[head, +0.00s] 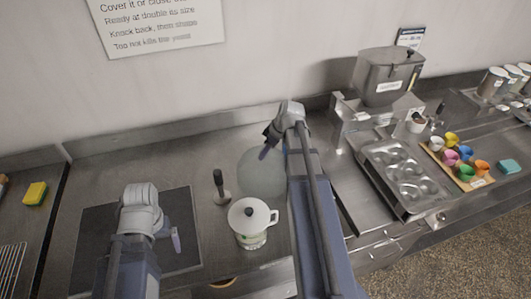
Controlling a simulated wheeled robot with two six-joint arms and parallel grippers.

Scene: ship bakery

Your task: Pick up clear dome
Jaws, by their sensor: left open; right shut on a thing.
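The clear dome (256,178) is a faint, see-through round shape over the steel counter, left of my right forearm. My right gripper (267,146) is shut at the dome's upper edge, on the dome as far as I can see; the fingertips are partly hidden by the wrist. I cannot tell whether the dome touches the counter. My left gripper (176,240) is open and empty over the dark mat, well left of the dome.
A white lidded pot (252,226) and a black-handled tool (219,186) stand close to the dome. The dark mat (98,222) lies left. A muffin tin (405,180), coloured cups on a board (433,157) and a grey bin (385,77) are right.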

